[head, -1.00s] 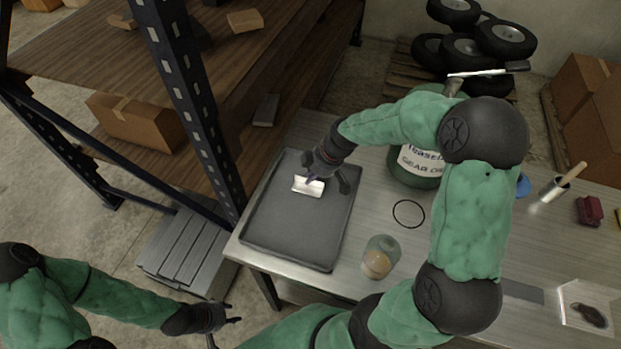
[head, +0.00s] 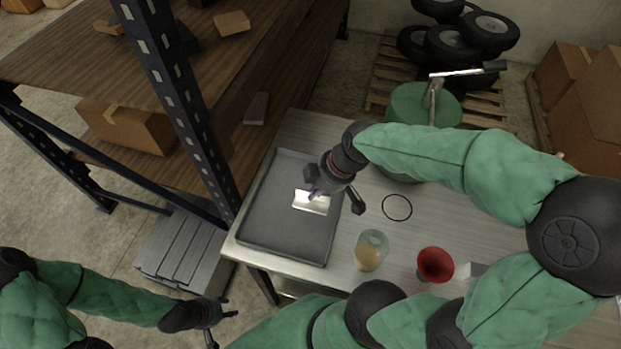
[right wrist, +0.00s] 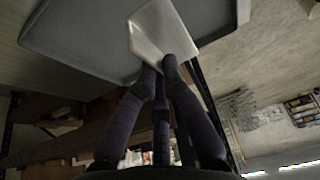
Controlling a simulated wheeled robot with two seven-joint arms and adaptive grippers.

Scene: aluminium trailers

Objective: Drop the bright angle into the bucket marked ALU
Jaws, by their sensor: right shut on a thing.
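The bright angle (head: 310,203), a shiny piece of metal, is over the dark grey tray (head: 262,235) in the head view. My right gripper (head: 318,192) is shut on it. In the right wrist view the angle (right wrist: 163,32) sits at the fingertips, with the tray (right wrist: 80,38) behind it. I cannot tell how far it is from the tray. My left gripper (head: 232,308) is open and empty at the lower left, off the table. No bucket marked ALU can be made out.
On the table (head: 305,128) are a glass jar (head: 371,250), a red funnel-like cup (head: 435,264) and a black ring (head: 397,207). A green drum (head: 405,105) stands behind my right forearm. A shelf rack (head: 185,110) borders the tray's left side.

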